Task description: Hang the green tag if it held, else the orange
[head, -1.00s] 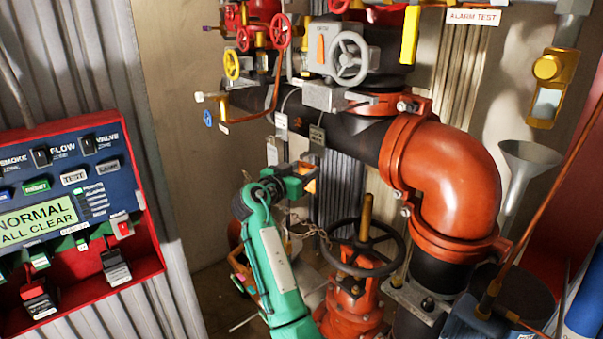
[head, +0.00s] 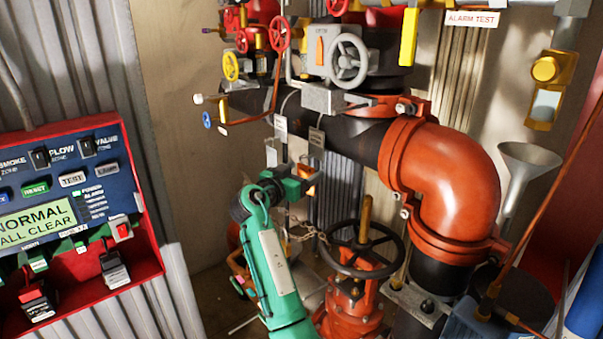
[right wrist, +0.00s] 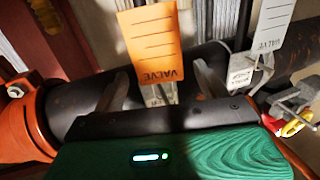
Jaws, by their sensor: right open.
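My right gripper (head: 300,182), at the end of a green arm, is open below the black pipe. In the right wrist view its two pale fingers (right wrist: 158,88) stand apart on either side of the orange tag (right wrist: 150,45), which reads VALVE upside down. A bit of orange also shows beside the gripper in the head view. A white tag (right wrist: 272,25) hangs to the right in the wrist view. I cannot make out a green tag. The alarm panel screen (head: 38,222) reads NORMAL ALL CLEAR. My left gripper is not in view.
The red-framed panel (head: 158,262) stands at the left. A large orange pipe elbow (head: 450,185) and a black handwheel (head: 398,262) on an orange valve lie right of the arm. Small grey tags (head: 317,138) hang at the black pipe (head: 350,140). Red and yellow handwheels sit above.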

